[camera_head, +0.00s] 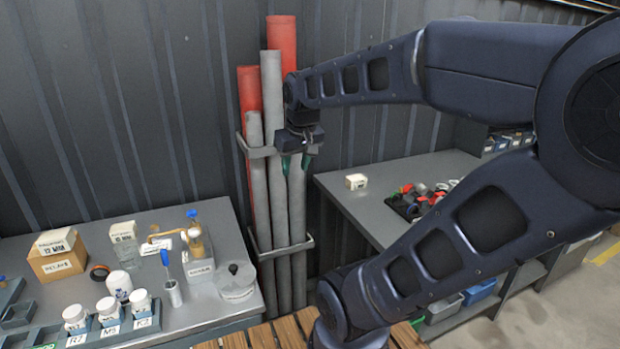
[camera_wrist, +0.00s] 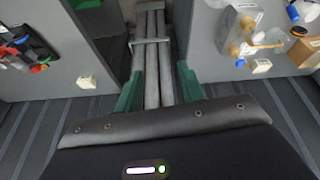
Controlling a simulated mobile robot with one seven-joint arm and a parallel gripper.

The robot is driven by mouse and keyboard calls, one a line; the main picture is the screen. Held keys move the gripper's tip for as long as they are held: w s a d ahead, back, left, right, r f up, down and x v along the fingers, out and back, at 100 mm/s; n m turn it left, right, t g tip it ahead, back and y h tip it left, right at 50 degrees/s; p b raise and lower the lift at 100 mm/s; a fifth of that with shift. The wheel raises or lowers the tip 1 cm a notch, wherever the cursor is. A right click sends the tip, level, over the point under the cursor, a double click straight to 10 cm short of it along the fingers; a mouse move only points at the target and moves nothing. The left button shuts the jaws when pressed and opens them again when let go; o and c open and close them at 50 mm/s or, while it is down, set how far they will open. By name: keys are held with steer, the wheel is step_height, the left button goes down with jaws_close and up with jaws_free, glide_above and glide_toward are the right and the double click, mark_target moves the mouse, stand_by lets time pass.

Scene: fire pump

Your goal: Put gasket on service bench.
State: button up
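A dark ring (camera_head: 99,272), perhaps the gasket, lies on the left grey bench (camera_head: 190,315) beside a cardboard box; a dark ring also shows at the right edge of the wrist view (camera_wrist: 299,31). I cannot tell for certain that it is the gasket. A second grey bench (camera_head: 345,187) stands at the right; no label shows which is the service bench. My gripper (camera_head: 295,165) hangs fingers down in front of the upright pipes, between the benches. In the wrist view its green fingers (camera_wrist: 159,88) are apart with nothing held between them.
The left bench holds the cardboard box (camera_head: 57,257), several white jars (camera_head: 140,303), a brass fitting (camera_head: 195,240) and a lidded round container (camera_head: 237,280). The right bench holds a small white box (camera_head: 356,181) and a cluttered dark tray (camera_head: 405,208). Red and grey pipes (camera_head: 271,90) stand between.

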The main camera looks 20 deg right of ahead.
steer(key=shift+m+t, duration=0.3)
steer(key=shift+m, duration=0.4)
steer(key=s, duration=0.1)
steer(key=s+d+f, duration=0.2)
steer(key=s, duration=0.1)
steer(key=shift+o, duration=0.5)
steer(key=shift+s+d+f, duration=0.1)
steer(key=shift+s+f, duration=0.05)
steer(key=shift+s, duration=0.05)
steer(key=shift+w, duration=0.1)
